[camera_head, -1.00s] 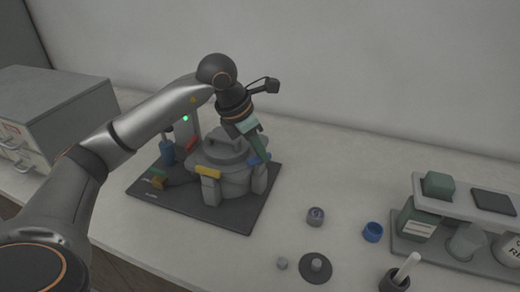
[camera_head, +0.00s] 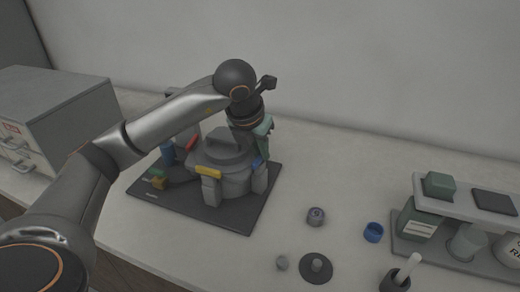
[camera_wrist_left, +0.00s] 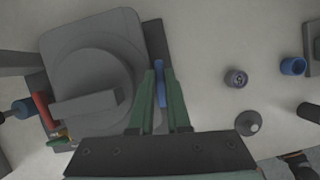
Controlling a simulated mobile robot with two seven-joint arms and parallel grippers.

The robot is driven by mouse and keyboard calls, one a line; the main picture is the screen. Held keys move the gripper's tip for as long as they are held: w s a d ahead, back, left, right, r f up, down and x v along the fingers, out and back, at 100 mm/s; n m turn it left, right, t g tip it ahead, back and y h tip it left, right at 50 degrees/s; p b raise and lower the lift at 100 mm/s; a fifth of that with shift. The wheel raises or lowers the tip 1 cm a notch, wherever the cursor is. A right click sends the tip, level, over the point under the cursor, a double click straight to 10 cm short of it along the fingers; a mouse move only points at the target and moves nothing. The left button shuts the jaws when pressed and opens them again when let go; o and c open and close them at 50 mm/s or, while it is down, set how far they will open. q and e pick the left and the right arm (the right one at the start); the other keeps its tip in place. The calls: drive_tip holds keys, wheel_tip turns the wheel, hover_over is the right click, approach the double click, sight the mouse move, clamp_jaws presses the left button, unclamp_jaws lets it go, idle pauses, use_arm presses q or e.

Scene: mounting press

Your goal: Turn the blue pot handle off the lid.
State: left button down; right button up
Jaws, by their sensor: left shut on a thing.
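The grey press pot with its lid (camera_head: 222,150) stands on a dark base plate (camera_head: 228,221). The lid, with a raised bar across it, also shows in the wrist view (camera_wrist_left: 88,103). The blue pot handle (camera_wrist_left: 159,84) is at the lid's right edge, between the green fingers of my left gripper (camera_wrist_left: 160,78). In the head view my left gripper (camera_head: 262,146) comes down on the pot's right side, shut on the blue handle, which is mostly hidden there. A yellow handle (camera_head: 208,172) is at the pot's front and a red one (camera_head: 191,143) at its left. My right gripper is not in view.
A grey drawer cabinet (camera_head: 62,108) stands at the left. A purple-topped cap (camera_head: 315,216), a blue ring (camera_head: 373,232) and a dark disc with a knob (camera_head: 316,268) lie to the right. A rack (camera_head: 470,205) with containers is at far right.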

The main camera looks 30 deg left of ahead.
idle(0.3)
use_arm(q)
drive_tip(key=c, duration=0.9)
unclamp_jaws()
drive_tip(key=p+v, duration=0.1)
drive_tip(key=v, duration=1.1)
drive_tip(key=shift+r, duration=0.3)
drive_tip(key=shift+p, duration=0.3)
